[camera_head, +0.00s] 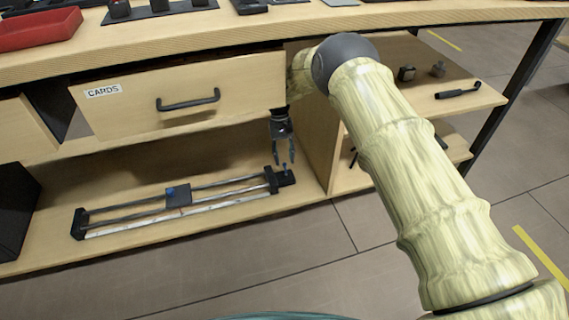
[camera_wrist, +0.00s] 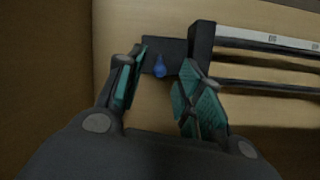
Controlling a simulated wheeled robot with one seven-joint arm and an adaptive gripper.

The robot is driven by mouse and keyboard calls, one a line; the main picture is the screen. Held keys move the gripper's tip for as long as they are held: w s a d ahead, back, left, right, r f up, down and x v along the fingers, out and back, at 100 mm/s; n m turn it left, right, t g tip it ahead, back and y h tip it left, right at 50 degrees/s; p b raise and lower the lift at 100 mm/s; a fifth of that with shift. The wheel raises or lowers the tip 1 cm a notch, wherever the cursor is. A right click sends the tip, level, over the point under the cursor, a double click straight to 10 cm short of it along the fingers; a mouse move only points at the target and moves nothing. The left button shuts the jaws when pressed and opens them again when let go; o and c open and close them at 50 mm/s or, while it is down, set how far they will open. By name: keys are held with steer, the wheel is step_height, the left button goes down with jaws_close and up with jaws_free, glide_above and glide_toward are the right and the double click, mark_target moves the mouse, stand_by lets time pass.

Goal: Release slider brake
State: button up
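A black-framed slider (camera_head: 180,200) with two rails and a dark carriage (camera_head: 178,197) lies on the lower shelf. A small blue part (camera_head: 170,191) shows on the carriage. At the slider's right end a black block (camera_head: 286,178) carries a small upright knob or lever, which looks blue (camera_wrist: 160,67) in the wrist view. My gripper (camera_head: 284,162) points down over this end block. In the wrist view my gripper (camera_wrist: 162,88) is open, with its teal-padded fingers apart. The blue knob shows between and just beyond the fingertips; I cannot tell whether they touch it. I cannot tell which part is the brake.
A drawer (camera_head: 130,105) labelled CARDS hangs above the slider. A wooden divider (camera_head: 325,145) stands close to the right of my gripper. A dark box (camera_head: 15,205) is at the shelf's left. Open floor lies in front.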

steer(key=shift+v, duration=1.55)
steer(key=shift+s, duration=0.1)
